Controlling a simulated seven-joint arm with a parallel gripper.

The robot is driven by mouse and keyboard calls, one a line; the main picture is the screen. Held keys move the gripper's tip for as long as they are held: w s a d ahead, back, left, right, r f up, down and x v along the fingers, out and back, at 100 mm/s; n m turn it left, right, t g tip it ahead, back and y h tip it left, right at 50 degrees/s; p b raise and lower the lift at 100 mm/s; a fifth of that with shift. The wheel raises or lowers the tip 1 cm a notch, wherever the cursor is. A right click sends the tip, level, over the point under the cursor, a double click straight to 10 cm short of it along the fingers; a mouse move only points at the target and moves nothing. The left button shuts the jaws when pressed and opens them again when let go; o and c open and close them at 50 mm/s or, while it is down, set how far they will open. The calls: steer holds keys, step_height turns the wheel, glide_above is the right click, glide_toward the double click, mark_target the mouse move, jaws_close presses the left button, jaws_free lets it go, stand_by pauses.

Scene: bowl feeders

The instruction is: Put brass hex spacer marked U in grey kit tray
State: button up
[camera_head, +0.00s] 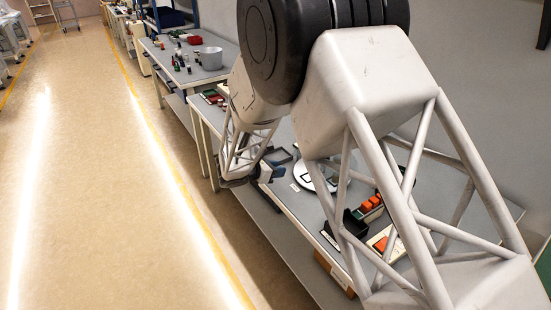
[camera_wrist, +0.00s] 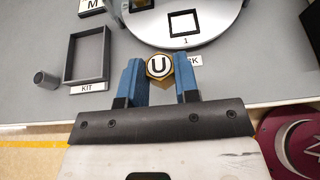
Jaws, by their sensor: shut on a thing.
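The brass hex spacer (camera_wrist: 159,67) shows a white disc with a black U in the wrist view. My gripper (camera_wrist: 160,75) has two blue fingers on either side of it and is shut on it. The grey kit tray (camera_wrist: 70,65) is a square, empty tray left of my gripper, with a KIT label (camera_wrist: 89,87) at its front edge. In the head view my gripper (camera_head: 264,172) is small, at the table's near edge, and I cannot make out the spacer there.
A round white plate (camera_wrist: 210,35) with a square marked 1 lies just beyond the spacer. A grey cylinder (camera_wrist: 46,78) stands left of the tray. A plate marked M (camera_wrist: 91,5) lies behind it. A dark red round thing (camera_wrist: 290,140) is at lower right.

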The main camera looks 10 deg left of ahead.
steer(key=shift+w, duration=0.15)
steer(key=w+a, duration=0.2)
steer(key=w, duration=0.2)
steer(key=w+a+f, duration=0.1)
steer(key=w+a, duration=0.1)
steer(key=w, duration=0.3)
steer(key=w+a, duration=0.2)
steer(key=w, duration=0.3)
steer(key=shift+w+a+f, duration=0.1)
steer(key=shift+a+f, duration=0.15)
steer(key=shift+a, duration=0.15)
steer(key=shift+f, duration=1.7)
steer(key=shift+f, duration=0.2)
steer(key=o, duration=1)
steer(key=shift+r, duration=0.1)
